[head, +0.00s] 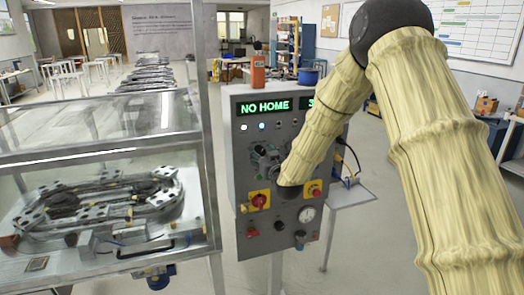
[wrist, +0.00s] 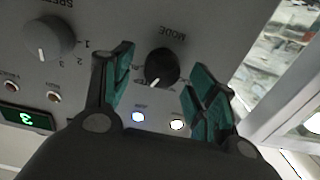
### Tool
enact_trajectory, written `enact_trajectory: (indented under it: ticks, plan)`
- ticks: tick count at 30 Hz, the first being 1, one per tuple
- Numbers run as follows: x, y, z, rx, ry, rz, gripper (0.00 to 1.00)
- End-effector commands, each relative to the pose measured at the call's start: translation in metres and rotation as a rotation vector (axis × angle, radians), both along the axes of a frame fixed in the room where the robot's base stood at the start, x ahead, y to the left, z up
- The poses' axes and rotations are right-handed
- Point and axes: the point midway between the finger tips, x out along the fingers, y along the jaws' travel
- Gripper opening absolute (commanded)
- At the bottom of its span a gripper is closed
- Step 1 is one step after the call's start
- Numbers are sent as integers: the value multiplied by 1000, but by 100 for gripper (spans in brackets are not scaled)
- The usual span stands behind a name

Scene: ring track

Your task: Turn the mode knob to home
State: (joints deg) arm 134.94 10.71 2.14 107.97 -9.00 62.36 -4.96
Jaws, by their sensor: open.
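The mode knob (wrist: 162,66) is a round black knob on the grey panel in the wrist view, with the word MODE upside down above it. Its white pointer mark points down and slightly left in that picture, towards small letters partly hidden by a finger. My gripper (wrist: 160,62) is open, with one green-padded finger on each side of the knob. I see gaps between the pads and the knob. In the head view, my gripper (head: 265,160) is at the panel front and hides the knob. The panel's green display (head: 265,106) reads NO HOME.
A grey speed knob (wrist: 47,38) and lit buttons (wrist: 138,116) are near the fingers. Lower on the control box (head: 245,222) are a red knob on yellow (head: 259,201) and a gauge (head: 307,214). A glass-covered ring track (head: 100,200) stands to the left.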

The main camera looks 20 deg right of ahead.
Motion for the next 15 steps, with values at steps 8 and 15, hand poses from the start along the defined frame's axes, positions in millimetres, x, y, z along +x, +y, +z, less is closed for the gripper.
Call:
enact_trajectory:
  ticks: [8,15]
  plan:
    - [7,1,-1,0,0,0,58]
    - [7,1,-1,0,1,0,42]
